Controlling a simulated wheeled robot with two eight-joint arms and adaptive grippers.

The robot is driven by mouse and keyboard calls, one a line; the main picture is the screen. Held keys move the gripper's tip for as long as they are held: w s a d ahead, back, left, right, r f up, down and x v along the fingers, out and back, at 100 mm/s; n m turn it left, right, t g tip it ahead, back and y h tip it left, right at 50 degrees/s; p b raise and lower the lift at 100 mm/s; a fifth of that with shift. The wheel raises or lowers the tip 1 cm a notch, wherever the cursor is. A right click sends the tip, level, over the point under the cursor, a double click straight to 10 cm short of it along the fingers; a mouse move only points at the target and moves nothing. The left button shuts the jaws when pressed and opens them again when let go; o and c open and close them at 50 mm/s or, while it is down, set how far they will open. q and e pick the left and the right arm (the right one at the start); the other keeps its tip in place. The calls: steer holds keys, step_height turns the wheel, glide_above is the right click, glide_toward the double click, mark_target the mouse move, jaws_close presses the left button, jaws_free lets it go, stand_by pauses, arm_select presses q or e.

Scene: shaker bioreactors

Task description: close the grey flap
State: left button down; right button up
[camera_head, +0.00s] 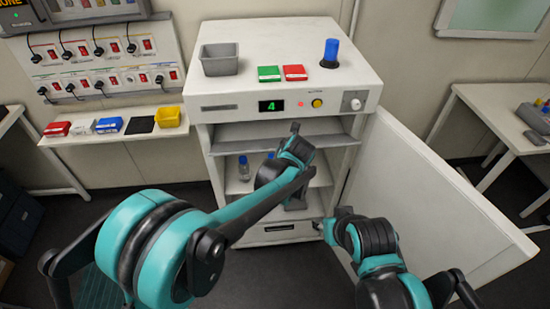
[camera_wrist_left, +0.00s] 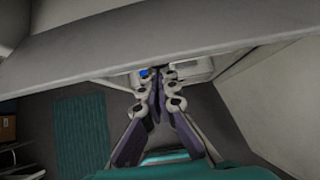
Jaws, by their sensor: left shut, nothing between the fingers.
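The grey flap (camera_head: 238,135) is a wide grey panel under the control strip of the white cabinet, across the top of its opening. In the left wrist view a broad grey panel, likely the flap (camera_wrist_left: 90,66), crosses the picture above the fingers. My left gripper (camera_head: 295,127) is at the flap's right half, fingers shut and empty. In the left wrist view its fingertips (camera_wrist_left: 157,72) are by the panel's lower edge; I cannot tell if they touch. My right gripper (camera_head: 331,217) is low by the cabinet's right front corner; its finger state is unclear.
The white cabinet door (camera_head: 420,200) stands wide open on the right. Bottles (camera_head: 244,168) stand on an inner shelf. A grey bin (camera_head: 219,60), green and red blocks and a blue-capped item (camera_head: 330,53) sit on top. A wall shelf (camera_head: 115,134) is at left.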

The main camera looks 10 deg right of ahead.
arm_select(q)
steer(key=w+r+p, duration=0.1)
steer(key=r, duration=0.1)
steer(key=w+r+p, duration=0.1)
steer(key=r, duration=0.1)
steer(key=w+r+p, duration=0.1)
steer(key=r, duration=0.1)
steer(key=shift+w+d+p, duration=0.15)
steer(key=shift+w+p, duration=0.15)
steer(key=shift+w, duration=0.1)
steer(key=shift+w+r+p, duration=0.3)
steer(key=shift+w+r, duration=0.15)
steer(key=shift+w, duration=0.2)
steer(key=shift+w+r+p, duration=0.3)
steer(key=shift+w+r, duration=0.15)
steer(key=shift+w, duration=0.2)
